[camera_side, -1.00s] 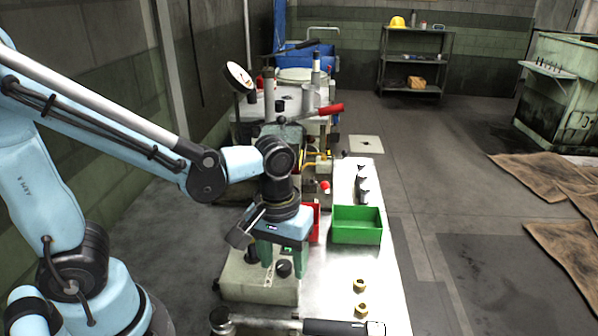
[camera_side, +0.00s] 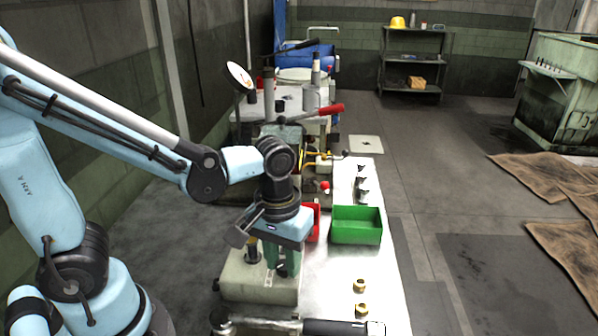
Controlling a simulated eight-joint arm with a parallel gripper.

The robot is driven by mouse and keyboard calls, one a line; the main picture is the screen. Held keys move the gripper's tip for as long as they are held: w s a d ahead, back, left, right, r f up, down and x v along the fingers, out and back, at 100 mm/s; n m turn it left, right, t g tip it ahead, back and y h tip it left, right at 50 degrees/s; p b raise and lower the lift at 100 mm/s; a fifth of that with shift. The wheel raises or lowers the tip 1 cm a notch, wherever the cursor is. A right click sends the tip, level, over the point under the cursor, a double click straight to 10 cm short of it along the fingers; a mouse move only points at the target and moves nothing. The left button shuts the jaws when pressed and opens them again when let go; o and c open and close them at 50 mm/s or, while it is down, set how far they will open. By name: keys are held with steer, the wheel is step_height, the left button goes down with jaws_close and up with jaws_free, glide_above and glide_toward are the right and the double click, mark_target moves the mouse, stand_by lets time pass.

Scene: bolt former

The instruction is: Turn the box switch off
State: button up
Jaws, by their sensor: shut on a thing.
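A beige control box (camera_side: 250,288) stands at the left edge of the pale bench in the side view. Its black switch knob (camera_side: 283,272) is on the top, mostly hidden between my fingers, and the way it points cannot be made out. My gripper (camera_side: 282,267) points down over the box, with its green fingers shut on the switch knob. A dark upright post (camera_side: 252,252) shows on the box to the left of my fingers.
Brass nuts (camera_side: 360,286) lie on the bench (camera_side: 325,275). A black-handled bar (camera_side: 340,327) lies at the front. Machine with a red lever (camera_side: 330,109) stands behind.

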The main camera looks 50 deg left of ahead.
mark_target(282, 262)
steer(key=m, duration=0.4)
steer(key=shift+m, duration=2.1)
steer(key=o, duration=1.1)
steer(key=shift+c, duration=0.2)
steer(key=shift+r, duration=0.15)
step_height(282, 262, up, 12)
steer(key=shift+a, duration=0.25)
steer(key=shift+w, duration=0.1)
